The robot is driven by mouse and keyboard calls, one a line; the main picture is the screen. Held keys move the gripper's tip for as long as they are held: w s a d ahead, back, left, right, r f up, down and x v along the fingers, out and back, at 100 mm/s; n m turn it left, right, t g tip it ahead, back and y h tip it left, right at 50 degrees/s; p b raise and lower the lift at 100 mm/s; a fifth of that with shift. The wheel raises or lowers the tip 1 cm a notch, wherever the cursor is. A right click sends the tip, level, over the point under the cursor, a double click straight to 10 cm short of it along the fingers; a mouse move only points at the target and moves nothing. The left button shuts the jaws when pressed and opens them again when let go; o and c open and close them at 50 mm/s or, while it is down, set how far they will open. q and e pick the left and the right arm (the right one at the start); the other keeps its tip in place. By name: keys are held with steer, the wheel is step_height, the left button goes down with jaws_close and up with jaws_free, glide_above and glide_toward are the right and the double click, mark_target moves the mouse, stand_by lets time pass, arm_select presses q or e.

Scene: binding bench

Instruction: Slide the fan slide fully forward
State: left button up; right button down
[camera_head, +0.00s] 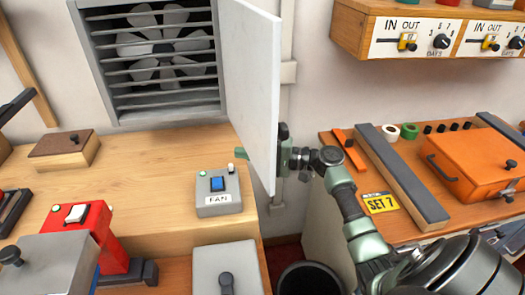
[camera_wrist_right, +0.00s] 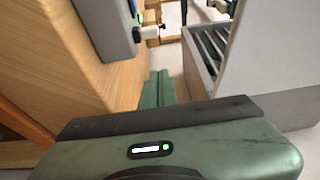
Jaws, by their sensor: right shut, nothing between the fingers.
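The fan control is a grey box (camera_head: 217,205) labelled FAN on the wooden bench, with a blue slide (camera_head: 217,184) on its top. A grey box with a bit of blue, probably the same one, shows at the upper left of the right wrist view (camera_wrist_right: 103,28). My right gripper (camera_head: 241,153) is shut and empty, above and right of the box and apart from it. A white upright panel hides most of it, and only a green tip shows past the panel's left edge. Its shut green fingers show in the right wrist view (camera_wrist_right: 157,90). My left gripper is not in view.
The white panel (camera_head: 250,80) stands out from the slatted fan vent (camera_head: 160,45), close to my right gripper. A red switch box (camera_head: 80,230) and a wooden block (camera_head: 65,149) stand left. A dark bin (camera_head: 309,281) is below, between the benches. An orange case (camera_head: 470,160) lies right.

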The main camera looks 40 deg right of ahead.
steer(key=shift+x, duration=1.1)
steer(key=s+p, duration=0.1)
steer(key=s+a+p, duration=0.1)
steer(key=s, duration=0.1)
steer(key=shift+s+a+r, duration=0.1)
steer(key=shift+s, duration=0.05)
steer(key=shift+s+a, duration=0.1)
steer(key=shift+s, duration=0.25)
steer(key=shift+w, duration=0.1)
steer(key=s+a, duration=0.1)
steer(key=s, duration=0.1)
steer(key=s+a+p, duration=0.1)
steer(key=s, duration=0.1)
steer(key=s+a, duration=0.1)
steer(key=s, duration=0.1)
steer(key=shift+w+f, duration=0.1)
steer(key=shift+f, duration=0.15)
